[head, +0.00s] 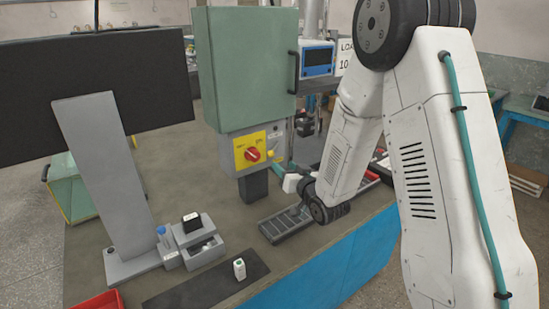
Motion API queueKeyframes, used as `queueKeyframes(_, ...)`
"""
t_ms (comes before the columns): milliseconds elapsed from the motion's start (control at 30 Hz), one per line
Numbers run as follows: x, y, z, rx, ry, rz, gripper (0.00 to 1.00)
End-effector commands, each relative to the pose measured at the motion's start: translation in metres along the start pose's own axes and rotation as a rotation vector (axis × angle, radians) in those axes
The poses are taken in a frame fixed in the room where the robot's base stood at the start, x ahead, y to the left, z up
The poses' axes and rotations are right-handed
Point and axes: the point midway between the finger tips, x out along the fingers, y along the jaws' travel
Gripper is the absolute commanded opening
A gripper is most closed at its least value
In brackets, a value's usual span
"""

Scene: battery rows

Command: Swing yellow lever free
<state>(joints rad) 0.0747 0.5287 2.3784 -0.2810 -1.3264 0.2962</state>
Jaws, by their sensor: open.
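The green cabinet (246,68) stands on a post at the middle of the bench. On the grey box below it is a yellow plate (242,161) with a red rotary knob (252,155). A small yellow part (270,154), which looks like the yellow lever, sits at the right edge of this plate. My gripper (290,182) is just right of and below it, small in this view and partly hidden by my wrist. It is open; I see nothing held in it. I cannot tell whether it touches the lever.
A grey slotted tray (287,223) lies below my wrist. A dark mat (205,286) with a small white-green item (239,268) is at the front. A monitor (98,98) on a grey stand is at left, beside a grey holder (196,244). A red bin (99,302) shows at lower left.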

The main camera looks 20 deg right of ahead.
Motion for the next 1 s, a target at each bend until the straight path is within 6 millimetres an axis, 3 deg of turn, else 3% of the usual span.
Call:
queueKeyframes(167,0.014,0.000,0.001,0.005,0.020,-0.010,0.47)
queueKeyframes(533,0.069,0.000,0.000,0.005,0.018,-0.008,0.47)
queueKeyframes(933,0.078,-0.001,-0.001,0.005,0.018,-0.008,0.47)
queueKeyframes(1000,0.078,-0.001,-0.001,0.005,0.018,-0.008,0.28)
